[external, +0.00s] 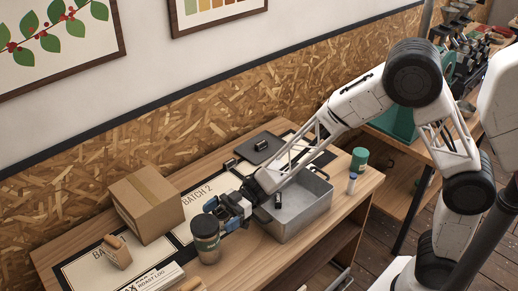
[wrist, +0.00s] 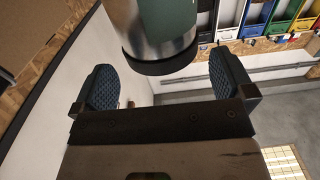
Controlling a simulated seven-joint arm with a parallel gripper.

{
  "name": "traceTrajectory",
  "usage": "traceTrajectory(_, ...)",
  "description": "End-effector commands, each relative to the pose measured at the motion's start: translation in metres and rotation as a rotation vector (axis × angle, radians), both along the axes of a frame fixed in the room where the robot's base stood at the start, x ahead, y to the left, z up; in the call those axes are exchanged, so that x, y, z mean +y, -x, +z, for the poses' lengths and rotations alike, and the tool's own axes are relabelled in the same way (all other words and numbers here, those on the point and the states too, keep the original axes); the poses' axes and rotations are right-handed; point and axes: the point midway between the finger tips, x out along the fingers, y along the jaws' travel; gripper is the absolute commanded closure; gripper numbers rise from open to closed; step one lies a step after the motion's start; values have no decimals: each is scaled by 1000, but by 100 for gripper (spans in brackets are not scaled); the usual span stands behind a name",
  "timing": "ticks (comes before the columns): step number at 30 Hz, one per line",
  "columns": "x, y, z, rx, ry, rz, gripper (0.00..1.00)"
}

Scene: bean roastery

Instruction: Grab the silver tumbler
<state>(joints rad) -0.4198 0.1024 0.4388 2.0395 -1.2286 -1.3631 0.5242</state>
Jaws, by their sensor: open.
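The silver tumbler (external: 206,246), with a dark lid and a green band, stands upright near the front left of the table. In the wrist view the tumbler (wrist: 155,25) shows its silver side, green patch and black rim at the top, cut off by the frame edge. My gripper (external: 222,212) is open and low over the table, right beside the tumbler. In the wrist view the gripper (wrist: 166,85) has its two blue pads spread apart, with the tumbler's rim ahead of the gap between them. I cannot tell whether a pad touches it.
A cardboard box (external: 146,205) stands behind left of the tumbler. A grey metal bin (external: 300,208) is under my forearm. A green-lidded jar (external: 359,160) stands at the right end. A wooden scoop-like block (external: 117,252) and a roast log sign (external: 153,279) lie left.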

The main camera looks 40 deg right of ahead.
Motion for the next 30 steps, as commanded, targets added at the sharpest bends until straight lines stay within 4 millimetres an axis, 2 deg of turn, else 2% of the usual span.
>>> traceTrajectory(11,5,0,0,0,0,0,0)
traceTrajectory(24,41,1,1,0,0,0,0)
traceTrajectory(30,49,1,1,0,0,0,0)
